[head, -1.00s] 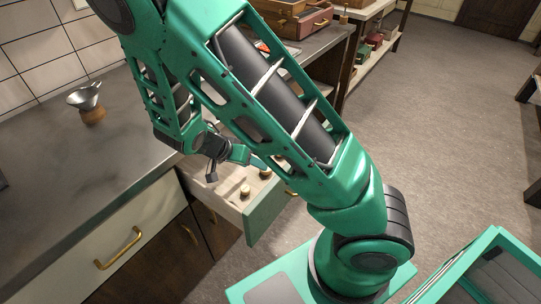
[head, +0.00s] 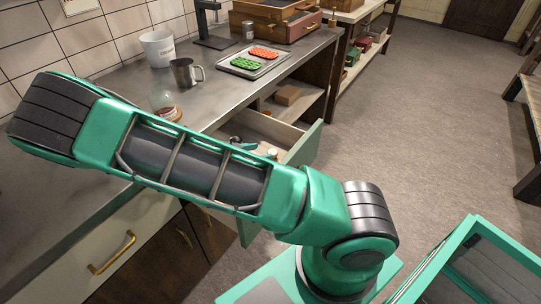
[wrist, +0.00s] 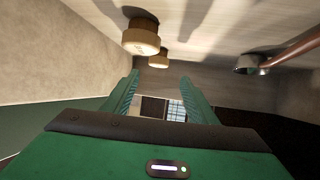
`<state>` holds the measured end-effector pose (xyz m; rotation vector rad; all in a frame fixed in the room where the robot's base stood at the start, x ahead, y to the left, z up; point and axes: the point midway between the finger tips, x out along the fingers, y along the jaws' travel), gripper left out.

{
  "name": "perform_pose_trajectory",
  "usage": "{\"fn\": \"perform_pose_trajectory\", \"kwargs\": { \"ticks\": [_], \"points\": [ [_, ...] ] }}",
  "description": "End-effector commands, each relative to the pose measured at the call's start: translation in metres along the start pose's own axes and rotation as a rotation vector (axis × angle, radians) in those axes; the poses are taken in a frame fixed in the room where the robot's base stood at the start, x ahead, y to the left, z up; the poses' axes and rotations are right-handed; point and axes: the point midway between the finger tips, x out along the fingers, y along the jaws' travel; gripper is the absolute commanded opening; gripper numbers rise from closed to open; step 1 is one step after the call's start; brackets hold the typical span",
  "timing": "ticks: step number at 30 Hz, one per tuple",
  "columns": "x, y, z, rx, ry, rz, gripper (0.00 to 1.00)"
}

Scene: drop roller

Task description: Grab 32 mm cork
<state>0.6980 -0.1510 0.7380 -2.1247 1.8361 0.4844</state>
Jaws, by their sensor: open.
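In the wrist view two tan corks show inside the open drawer: a larger-looking one (wrist: 141,38) at upper left and a smaller-looking one (wrist: 158,59) just beside it. I cannot tell their sizes in millimetres. My gripper (wrist: 160,78) is open and empty, its two green fingers spread and pointing toward the corks, apart from them. In the head view my arm hides much of the drawer (head: 304,147); a small pale-topped thing (head: 271,153) shows in it, too small to name surely.
A metal-ended tool with a copper-coloured handle (wrist: 285,53) lies at the right in the wrist view. Drawer walls are close around my gripper. On the counter stand a glass jar (head: 166,103), metal mug (head: 185,73), white bucket (head: 158,48) and tray (head: 254,62).

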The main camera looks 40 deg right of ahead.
Motion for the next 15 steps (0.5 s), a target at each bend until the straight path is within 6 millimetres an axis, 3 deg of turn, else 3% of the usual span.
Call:
{"fn": "perform_pose_trajectory", "kwargs": {
  "ticks": [15],
  "points": [
    [0.054, 0.003, 0.009, -0.004, 0.000, -0.004, 0.53]
  ]
}}
